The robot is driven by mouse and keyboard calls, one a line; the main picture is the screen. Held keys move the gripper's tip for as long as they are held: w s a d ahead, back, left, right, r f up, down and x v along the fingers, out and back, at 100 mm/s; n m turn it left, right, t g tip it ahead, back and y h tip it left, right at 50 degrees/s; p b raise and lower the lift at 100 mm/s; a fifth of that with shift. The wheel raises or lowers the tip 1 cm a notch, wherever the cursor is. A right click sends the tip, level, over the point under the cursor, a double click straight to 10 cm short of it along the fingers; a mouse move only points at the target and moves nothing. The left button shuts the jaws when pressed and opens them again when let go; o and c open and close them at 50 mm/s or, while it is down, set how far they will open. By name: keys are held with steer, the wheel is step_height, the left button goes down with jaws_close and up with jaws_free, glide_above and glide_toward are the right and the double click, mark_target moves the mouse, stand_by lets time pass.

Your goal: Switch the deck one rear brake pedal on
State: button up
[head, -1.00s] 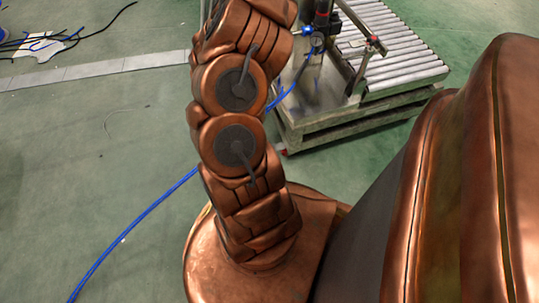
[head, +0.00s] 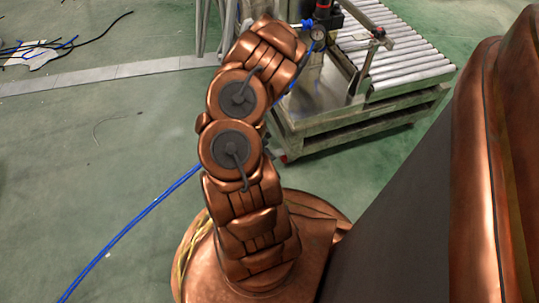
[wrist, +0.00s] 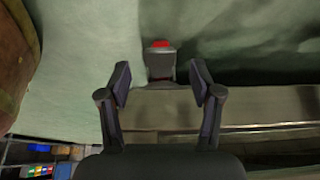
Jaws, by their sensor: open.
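A small pedal with a red top (wrist: 160,44) and a grey body sticks out from the metal frame edge, in the upper middle of the wrist view. My gripper (wrist: 160,70) is open, with one dark finger on each side of the pedal in the picture. Nothing is held between the fingers, and I cannot tell how far the pedal is from them in depth. In the head view my gripper is hidden behind my copper arm. The roller deck (head: 400,60) on its metal frame stands beyond the arm. I cannot tell the pedal's on or off position.
A blue hose (head: 130,228) runs across the green floor to the frame. A post with a gauge (head: 318,34) and red-tipped levers rises at the deck's near side. Dark and blue cables (head: 40,50) lie at the far left. The floor on the left is mostly clear.

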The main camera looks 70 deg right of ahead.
steer(key=shift+b+x, duration=0.35)
steer(key=shift+x, duration=0.8)
steer(key=shift+c, duration=0.4)
steer(key=c, duration=1.1)
steer(key=shift+a+r, duration=0.1)
